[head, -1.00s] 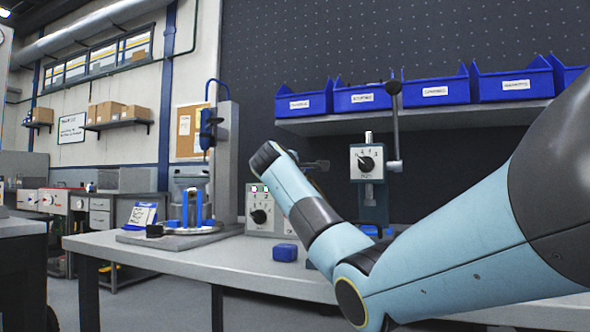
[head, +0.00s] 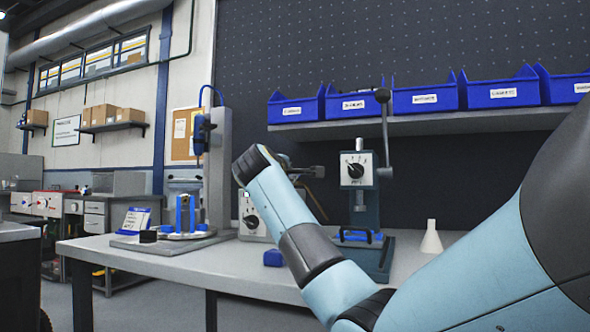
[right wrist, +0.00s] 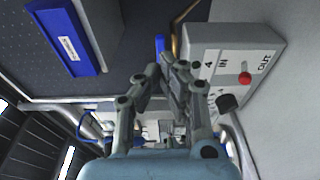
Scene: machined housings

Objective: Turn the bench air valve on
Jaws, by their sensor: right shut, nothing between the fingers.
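A pale control box (head: 252,222) with a dark round knob stands on the bench, partly hidden behind my right arm in the head view. In the right wrist view a pale box (right wrist: 225,45) shows large, with a red button, a black knob (right wrist: 228,102) and lettering that includes IN and OUT. I cannot tell for certain which control is the air valve, or its setting. My right gripper (right wrist: 168,68) is shut and empty, left of the lettered face, with no clear contact. My left gripper is out of view.
A press (head: 373,250) with a dial box (head: 356,169) and lever stands further right. A white conical flask (head: 431,238) is beside it. A blue block (head: 273,258) lies near the bench front. Blue bins (head: 425,97) line the shelf above. A fixture (head: 182,222) stands left.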

